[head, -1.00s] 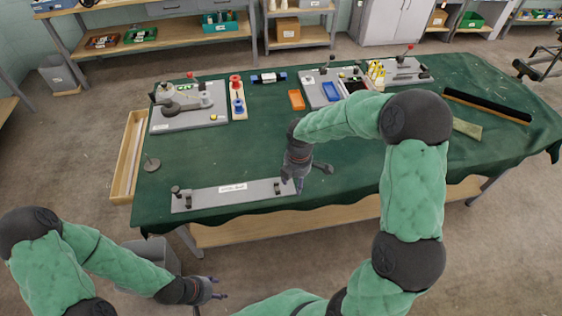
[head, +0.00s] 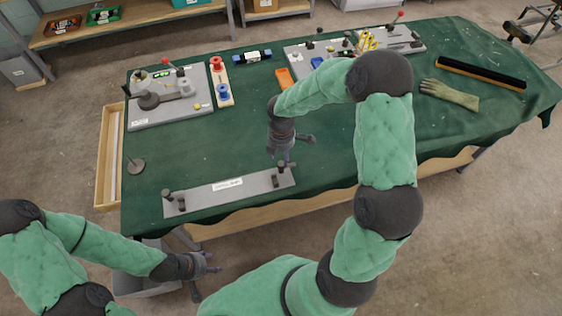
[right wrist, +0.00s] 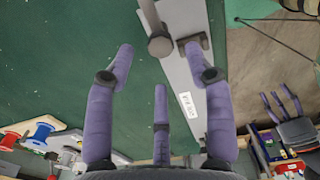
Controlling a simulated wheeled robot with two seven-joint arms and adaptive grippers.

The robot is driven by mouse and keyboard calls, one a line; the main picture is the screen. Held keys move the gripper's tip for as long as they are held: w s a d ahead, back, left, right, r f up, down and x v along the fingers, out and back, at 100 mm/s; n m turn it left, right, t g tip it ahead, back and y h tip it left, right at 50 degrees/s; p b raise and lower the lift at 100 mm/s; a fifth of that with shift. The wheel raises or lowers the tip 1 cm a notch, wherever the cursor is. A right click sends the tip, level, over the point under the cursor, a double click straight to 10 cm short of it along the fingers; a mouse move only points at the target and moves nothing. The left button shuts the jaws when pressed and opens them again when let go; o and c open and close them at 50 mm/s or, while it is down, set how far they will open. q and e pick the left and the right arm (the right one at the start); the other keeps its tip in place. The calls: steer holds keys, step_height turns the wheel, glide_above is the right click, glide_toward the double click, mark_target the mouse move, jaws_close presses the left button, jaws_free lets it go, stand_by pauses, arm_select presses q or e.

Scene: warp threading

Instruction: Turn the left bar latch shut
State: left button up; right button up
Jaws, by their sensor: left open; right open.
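A long grey plate (head: 228,192) with a white label lies along the table's front edge. It has dark upright posts at both ends: the left-end latch hardware (head: 173,199) and the right-end latch hardware (head: 279,175). My right gripper (head: 283,157) is open and empty, just behind and above the right-end posts. In the right wrist view, the plate (right wrist: 180,75) runs past the right gripper's spread fingers (right wrist: 158,62). A round-headed post (right wrist: 160,45) and a dark block (right wrist: 198,42) show near the fingertips, with no clear contact. My left gripper (head: 212,264) is open and empty, off the table.
A wooden tray (head: 108,155) sits at the left edge. A glove (head: 450,94) lies at right. The middle cloth is clear.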

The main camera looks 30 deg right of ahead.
mark_target(281, 164)
steer(key=shift+f+b, duration=0.4)
steer(key=shift+f, duration=1.7)
jaws_close()
